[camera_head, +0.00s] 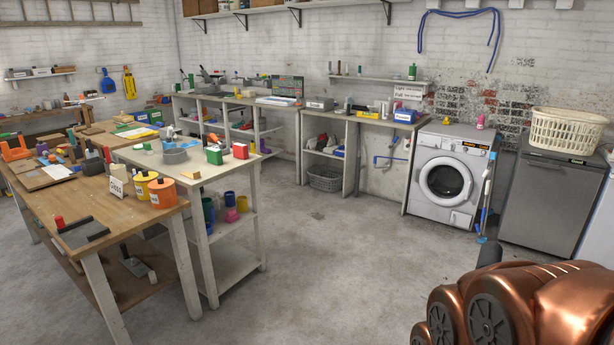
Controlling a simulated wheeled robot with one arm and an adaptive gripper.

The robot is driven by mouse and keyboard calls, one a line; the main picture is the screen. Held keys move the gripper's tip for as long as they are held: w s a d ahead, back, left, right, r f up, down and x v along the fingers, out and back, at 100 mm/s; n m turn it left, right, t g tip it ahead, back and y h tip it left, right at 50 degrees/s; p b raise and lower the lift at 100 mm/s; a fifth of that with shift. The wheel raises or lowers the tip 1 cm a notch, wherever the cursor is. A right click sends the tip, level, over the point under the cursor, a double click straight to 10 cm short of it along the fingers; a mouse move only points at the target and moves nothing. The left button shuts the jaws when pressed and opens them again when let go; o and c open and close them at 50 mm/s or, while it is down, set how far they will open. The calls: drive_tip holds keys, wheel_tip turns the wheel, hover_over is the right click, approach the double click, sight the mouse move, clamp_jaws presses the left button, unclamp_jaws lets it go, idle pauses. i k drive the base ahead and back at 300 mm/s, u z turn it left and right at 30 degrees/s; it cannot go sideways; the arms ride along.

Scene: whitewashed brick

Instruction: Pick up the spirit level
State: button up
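I cannot pick out a spirit level with certainty. A narrow yellow item (129,83) hangs on the back-left wall, but it is too small to identify. Small tools and blocks crowd the wooden workbench (120,207) at left, and none is clearly a level. A copper-coloured part of my arm with dark round caps fills the lower right corner. No gripper fingers can be made out.
A white shelved table (228,172) adjoins the workbench. Along the back stand counters, a washing machine (447,182) and a grey appliance (548,200) with a laundry basket (566,130) on top. The concrete floor (335,245) in the middle is clear.

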sight(376, 116)
drive_tip(key=z, duration=0.35)
drive_tip(key=i, duration=1.95)
drive_tip(key=z, duration=0.35)
drive_tip(key=i, duration=1.85)
drive_tip(key=u, duration=0.2)
drive_tip(key=i, duration=1.6)
drive_tip(key=z, duration=0.95)
drive_tip(key=i, duration=2)
drive_tip(key=u, duration=1.65)
